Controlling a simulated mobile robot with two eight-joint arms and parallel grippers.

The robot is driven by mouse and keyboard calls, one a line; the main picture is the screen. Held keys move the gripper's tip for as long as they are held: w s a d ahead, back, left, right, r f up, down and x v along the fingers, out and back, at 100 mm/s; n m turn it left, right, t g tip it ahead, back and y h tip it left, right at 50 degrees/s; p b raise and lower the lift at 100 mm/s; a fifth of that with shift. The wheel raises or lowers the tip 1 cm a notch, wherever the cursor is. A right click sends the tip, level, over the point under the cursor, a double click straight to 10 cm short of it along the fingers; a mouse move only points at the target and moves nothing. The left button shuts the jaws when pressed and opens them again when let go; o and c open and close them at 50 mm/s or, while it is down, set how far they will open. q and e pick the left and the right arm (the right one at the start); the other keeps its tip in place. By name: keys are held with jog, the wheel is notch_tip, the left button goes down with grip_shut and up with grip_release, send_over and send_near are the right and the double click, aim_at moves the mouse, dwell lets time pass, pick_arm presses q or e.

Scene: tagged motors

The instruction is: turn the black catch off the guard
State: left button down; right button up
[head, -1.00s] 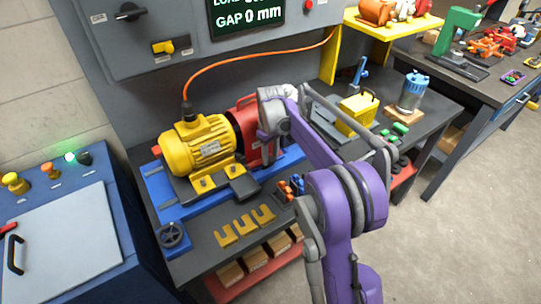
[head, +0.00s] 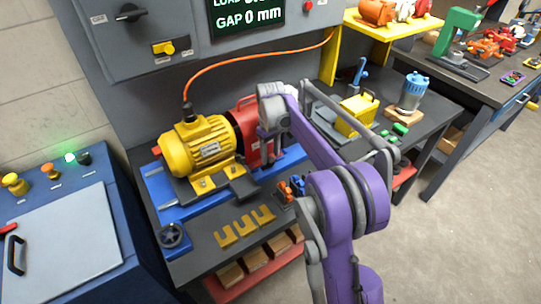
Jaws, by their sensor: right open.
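The red guard (head: 247,110) stands at the right end of the yellow motor (head: 197,146) on the blue base. My right arm reaches over from the right, and its grey gripper (head: 271,133) points down at the right side of the guard. The gripper is open; whether it touches the guard cannot be told. I cannot make out the black catch; the gripper and wrist cover part of the guard. My left gripper is not in view.
Yellow forked shims (head: 246,226) lie on the bench front. A yellow box (head: 357,113) and a blue-topped can (head: 412,92) stand to the right. A grey panel rises behind.

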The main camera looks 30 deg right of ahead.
aim_at(270, 160)
notch_tip(270, 160, up, 10)
jog(key=shift+f+p, duration=0.2)
jog(key=shift+p, duration=0.1)
dwell(0.4)
jog(key=s+a+r+t, duration=0.1)
jog(key=s+a+t, duration=0.1)
jog(key=s+a, duration=0.45)
jog(key=s+a+f+m+t, duration=0.1)
jog(key=s+a+f, duration=0.1)
jog(key=s, duration=0.5)
jog(key=s+a+f+m+t, duration=0.1)
jog(key=s+a+f, duration=0.2)
jog(key=s+f, duration=0.2)
jog(key=s+a+f+t, duration=0.1)
jog(key=s+a+f, duration=0.2)
jog(key=s, duration=0.7)
jog(key=shift+s+f+m+t, duration=0.3)
jog(key=shift+f+m, duration=0.1)
jog(key=shift+f, duration=0.2)
